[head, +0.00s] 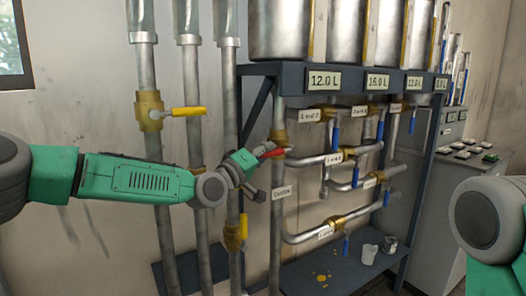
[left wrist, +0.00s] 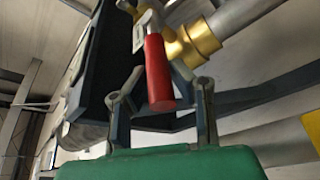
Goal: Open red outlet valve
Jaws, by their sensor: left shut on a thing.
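The red outlet valve's handle (head: 272,153) points left from a brass valve body (head: 279,136) on the vertical outlet pipe under the left "12.0 L" tank. My left gripper (head: 260,160) is at this handle, shut on it. In the left wrist view, the red handle (left wrist: 157,70) lies between the two fingers of the gripper (left wrist: 158,82), beside the brass fitting (left wrist: 195,43). The exact finger contact is hard to see in the head view. My right gripper is out of view; only part of my right arm shows at the right edge.
Several blue-handled valves, such as one (head: 335,131), sit on the pipes to the right. Yellow-handled valves (head: 188,111) are on the left pipes. The dark rack (head: 257,110) frames the pipes. A control cabinet (head: 447,185) stands at right.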

